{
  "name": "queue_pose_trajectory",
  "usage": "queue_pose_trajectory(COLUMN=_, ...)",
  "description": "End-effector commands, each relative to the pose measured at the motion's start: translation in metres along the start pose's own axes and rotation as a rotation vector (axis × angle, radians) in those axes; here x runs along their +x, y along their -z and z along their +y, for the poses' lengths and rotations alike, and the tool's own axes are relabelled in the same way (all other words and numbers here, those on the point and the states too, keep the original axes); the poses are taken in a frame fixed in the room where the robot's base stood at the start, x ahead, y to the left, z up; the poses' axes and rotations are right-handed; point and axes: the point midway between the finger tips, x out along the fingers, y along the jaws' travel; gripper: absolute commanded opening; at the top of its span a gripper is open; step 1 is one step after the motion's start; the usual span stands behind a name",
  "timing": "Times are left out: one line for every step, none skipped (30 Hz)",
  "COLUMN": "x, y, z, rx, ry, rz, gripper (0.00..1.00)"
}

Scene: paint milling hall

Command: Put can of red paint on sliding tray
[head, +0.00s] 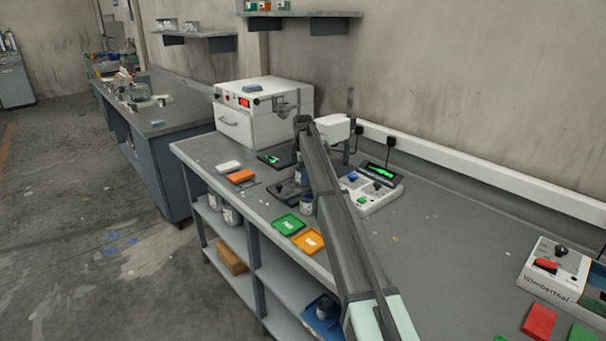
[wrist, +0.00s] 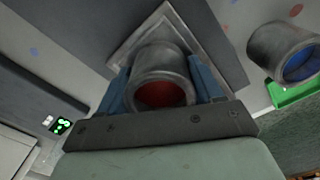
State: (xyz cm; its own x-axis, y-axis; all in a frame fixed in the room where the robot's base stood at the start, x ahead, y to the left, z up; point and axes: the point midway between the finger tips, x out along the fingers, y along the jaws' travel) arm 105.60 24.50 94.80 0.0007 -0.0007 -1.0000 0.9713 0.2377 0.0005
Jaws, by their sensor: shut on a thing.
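The can of red paint (wrist: 163,92) is a grey metal can with red inside, seen in the wrist view. My gripper (wrist: 160,82) is shut on it, with a blue finger on each side. Just beyond the can is a square grey plate with a pale rim (wrist: 124,52), which looks like the sliding tray. The can overlaps this plate in the picture; I cannot tell whether it touches it. In the head view my arm largely hides the gripper and the held can, above the bench near a dark device (head: 287,191).
A can of blue paint (wrist: 282,50) stands close by, beside a green tray (head: 287,224). An orange tray (head: 308,241) lies nearer the bench edge. A white oven-like box (head: 262,108) and a white device with a green display (head: 372,193) flank the spot.

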Motion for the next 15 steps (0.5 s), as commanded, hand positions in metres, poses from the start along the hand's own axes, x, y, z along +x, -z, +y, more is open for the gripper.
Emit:
queue_pose_trajectory(x=0.0007, y=0.0000, z=-0.0001, rx=0.000, ry=0.000, rz=0.000, gripper=0.30)
queue_pose_trajectory(x=0.0012, y=0.0000, z=0.0000, rx=0.000, ry=0.000, rz=0.000, gripper=0.30)
queue_pose_trajectory(x=0.0018, y=0.0000, z=-0.0001, rx=0.000, ry=0.000, rz=0.000, gripper=0.30)
queue_pose_trajectory(x=0.0023, y=0.0000, z=-0.0001, rx=0.000, ry=0.000, rz=0.000, gripper=0.30)
queue_pose_trajectory(x=0.0028, y=0.0000, z=0.0000, rx=0.000, ry=0.000, rz=0.000, gripper=0.30)
queue_pose_trajectory(x=0.0035, y=0.0000, z=-0.0001, rx=0.000, ry=0.000, rz=0.000, gripper=0.30)
queue_pose_trajectory(x=0.0040, y=0.0000, z=-0.0001, rx=0.000, ry=0.000, rz=0.000, gripper=0.30)
queue_pose_trajectory(x=0.0046, y=0.0000, z=-0.0001, rx=0.000, ry=0.000, rz=0.000, gripper=0.30)
queue_pose_trajectory(x=0.0055, y=0.0000, z=-0.0002, rx=0.000, ry=0.000, rz=0.000, gripper=0.30)
queue_pose_trajectory(x=0.0062, y=0.0000, z=-0.0002, rx=0.000, ry=0.000, rz=0.000, gripper=0.30)
queue_pose_trajectory(x=0.0068, y=0.0000, z=-0.0003, rx=0.000, ry=0.001, rz=0.000, gripper=0.30)
queue_pose_trajectory(x=0.0078, y=0.0000, z=-0.0004, rx=0.000, ry=0.001, rz=0.000, gripper=0.30)
queue_pose_trajectory(x=0.0086, y=0.0000, z=-0.0004, rx=0.000, ry=0.001, rz=0.000, gripper=0.30)
queue_pose_trajectory(x=0.0094, y=0.0000, z=-0.0005, rx=0.000, ry=0.001, rz=0.000, gripper=0.30)
queue_pose_trajectory(x=0.0104, y=0.0000, z=-0.0006, rx=0.000, ry=0.002, rz=0.000, gripper=0.30)
